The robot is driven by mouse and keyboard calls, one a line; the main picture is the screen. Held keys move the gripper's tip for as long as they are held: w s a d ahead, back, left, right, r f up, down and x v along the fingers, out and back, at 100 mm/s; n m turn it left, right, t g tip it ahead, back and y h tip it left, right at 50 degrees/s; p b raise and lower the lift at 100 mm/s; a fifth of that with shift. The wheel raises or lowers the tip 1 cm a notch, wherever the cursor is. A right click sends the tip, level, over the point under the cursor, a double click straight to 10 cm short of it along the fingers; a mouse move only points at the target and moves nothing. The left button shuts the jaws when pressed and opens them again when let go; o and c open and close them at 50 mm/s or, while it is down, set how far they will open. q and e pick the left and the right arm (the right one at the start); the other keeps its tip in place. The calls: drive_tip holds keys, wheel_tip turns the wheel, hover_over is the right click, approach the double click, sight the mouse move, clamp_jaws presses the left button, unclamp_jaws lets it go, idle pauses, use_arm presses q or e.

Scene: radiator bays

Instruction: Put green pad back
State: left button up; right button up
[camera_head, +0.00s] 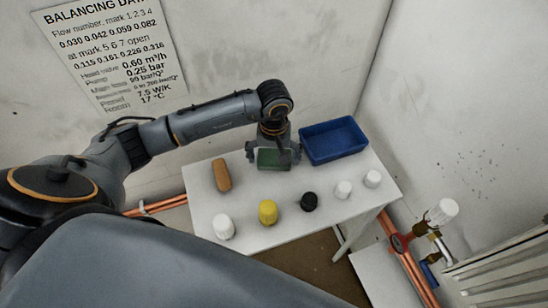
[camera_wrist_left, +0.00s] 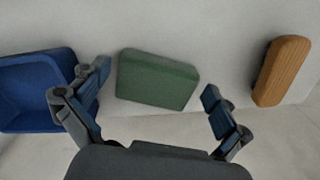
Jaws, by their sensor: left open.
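The green pad (camera_head: 273,159) lies on the white table, between the blue tray and a brown block. In the left wrist view the green pad (camera_wrist_left: 157,80) is a flat block with rounded corners, seen just beyond the open fingers. My left gripper (camera_head: 274,150) is above the pad, pointing down, and hides part of it. In the left wrist view the left gripper (camera_wrist_left: 155,107) has its fingers spread apart with nothing between them; the pad appears ahead of the gap. I cannot tell the exact height above it. My right gripper is not in view.
The blue tray (camera_head: 334,140) is at the table's back right and looks empty. The brown block (camera_head: 221,175) is left of the pad. White, yellow (camera_head: 268,212) and black (camera_head: 309,202) caps line the front of the white table (camera_head: 252,242). A radiator valve (camera_head: 440,212) stands at right.

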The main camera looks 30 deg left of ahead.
sight(274, 161)
use_arm(q)
wheel_tip(274, 161, up, 12)
drive_tip(key=b, duration=0.2)
